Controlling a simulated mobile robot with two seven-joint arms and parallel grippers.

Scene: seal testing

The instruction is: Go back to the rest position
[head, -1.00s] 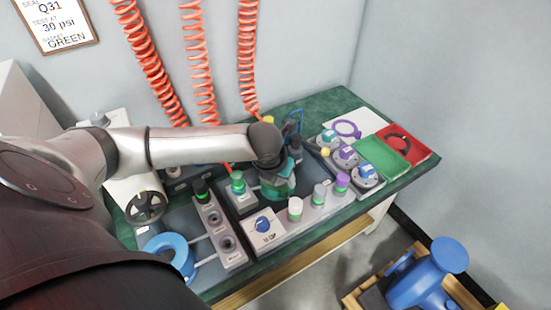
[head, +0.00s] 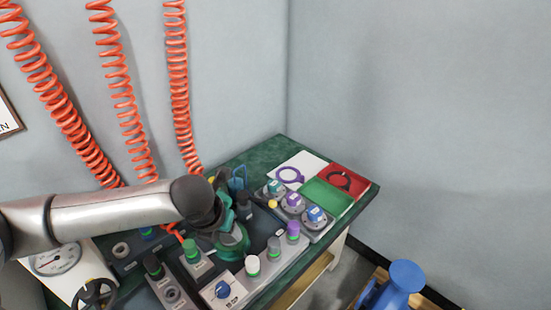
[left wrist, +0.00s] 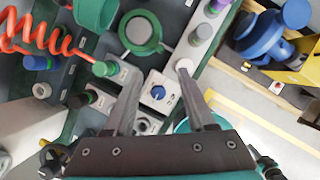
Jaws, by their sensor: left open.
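My left gripper (left wrist: 159,74) is open and empty in the left wrist view, its two dark fingers pointing at the bench panel. Between and beyond its fingertips are a box with a blue knob (left wrist: 158,92) and a green ring-shaped fixture (left wrist: 158,46). In the head view my left arm comes in from the left, and its wrist hangs over the panel, partly hiding the green fixture (head: 234,246). The fingers are hard to make out there. My right gripper is not in view.
The green bench (head: 265,152) carries a row of capped posts (head: 274,246), several round fixtures (head: 293,202), and white, green and red mats (head: 347,180). Orange coiled hoses (head: 180,90) hang behind. A blue valve (head: 398,287) stands low at right. Wall space at right is clear.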

